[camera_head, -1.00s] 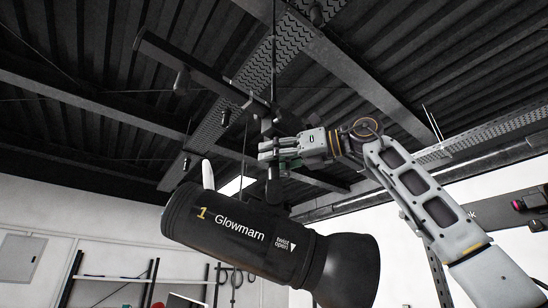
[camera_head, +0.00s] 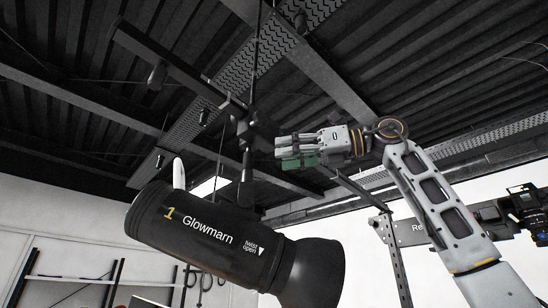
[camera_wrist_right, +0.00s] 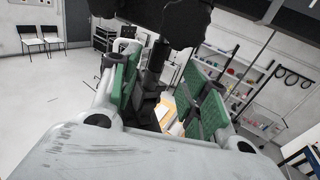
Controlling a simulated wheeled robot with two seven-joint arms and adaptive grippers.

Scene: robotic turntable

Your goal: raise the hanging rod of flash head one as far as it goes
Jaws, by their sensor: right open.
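Flash head one (camera_head: 215,238) is a black cylinder marked "1 Glowmarn" and "twist open", tilted in the lower left of the head view. Its thin dark hanging rod (camera_head: 255,60) rises to the ceiling through a dark clamp (camera_head: 243,128); a thicker stem (camera_head: 246,180) runs below to the flash. My right gripper (camera_head: 278,148) is just right of the clamp and stem, empty. In the right wrist view its green-padded fingers (camera_wrist_right: 165,85) are spread, with a dark upright stem (camera_wrist_right: 155,75) between them in the picture; its distance is unclear. My left gripper is out of view.
A ceiling beam (camera_head: 170,65) crosses near the rod. A camera (camera_head: 527,203) stands at the right edge. A dark knobbed part (camera_wrist_right: 150,18) fills the top of the right wrist view. Chairs (camera_wrist_right: 40,37) and shelves (camera_wrist_right: 235,75) are far off.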

